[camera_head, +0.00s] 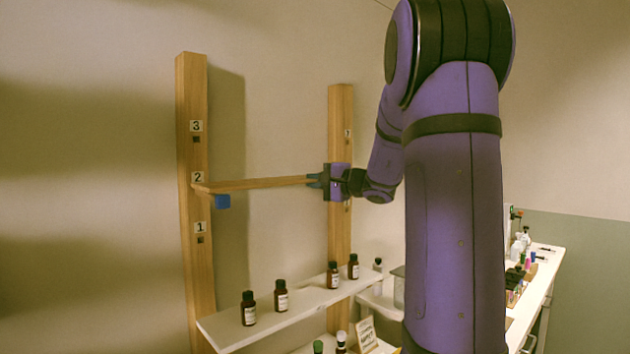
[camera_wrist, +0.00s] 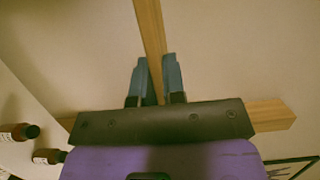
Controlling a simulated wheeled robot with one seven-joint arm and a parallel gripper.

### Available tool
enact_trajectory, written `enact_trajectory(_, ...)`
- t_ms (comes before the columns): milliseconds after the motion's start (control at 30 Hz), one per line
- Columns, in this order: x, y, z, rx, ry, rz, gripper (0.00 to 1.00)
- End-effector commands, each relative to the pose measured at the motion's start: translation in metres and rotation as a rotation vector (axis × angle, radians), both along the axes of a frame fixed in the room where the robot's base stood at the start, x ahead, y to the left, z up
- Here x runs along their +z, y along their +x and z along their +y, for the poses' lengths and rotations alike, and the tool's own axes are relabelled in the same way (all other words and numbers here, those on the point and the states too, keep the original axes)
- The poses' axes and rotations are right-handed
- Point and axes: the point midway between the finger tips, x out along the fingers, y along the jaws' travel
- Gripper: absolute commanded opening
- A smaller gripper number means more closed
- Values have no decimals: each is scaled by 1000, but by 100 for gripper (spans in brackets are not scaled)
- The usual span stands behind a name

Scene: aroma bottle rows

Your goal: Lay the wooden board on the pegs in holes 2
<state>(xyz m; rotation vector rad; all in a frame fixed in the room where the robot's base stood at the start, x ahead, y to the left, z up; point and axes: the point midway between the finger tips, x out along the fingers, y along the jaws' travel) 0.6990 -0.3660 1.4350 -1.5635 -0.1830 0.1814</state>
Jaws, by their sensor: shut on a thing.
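The wooden board (camera_head: 255,184) spans sideways between the two posts at the height of label 2, nearly level. My gripper (camera_head: 318,181) is shut on its right end, in front of the right post (camera_head: 340,110). The board's left end is at the left post (camera_head: 192,90), just above a blue peg (camera_head: 222,202) by label 2 (camera_head: 198,177). I cannot tell whether it touches the peg. In the wrist view the board (camera_wrist: 149,30) runs away from between my gripper's blue fingers (camera_wrist: 155,78). Hole 2 and any peg on the right post are hidden by my gripper.
A white shelf (camera_head: 300,304) below the board holds several brown bottles, including one at its left (camera_head: 248,308). A small sign (camera_head: 367,335) stands lower. A white side table (camera_head: 540,262) with bottles is at the right. The wall between the posts is bare.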

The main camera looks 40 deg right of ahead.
Motion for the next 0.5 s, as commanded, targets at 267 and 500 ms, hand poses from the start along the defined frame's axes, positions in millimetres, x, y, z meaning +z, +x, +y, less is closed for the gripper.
enact_trajectory(267, -3, 0, 0, 0, 0, -1, 0)
enact_trajectory(500, -4, 0, 0, 0, 0, -1, 40)
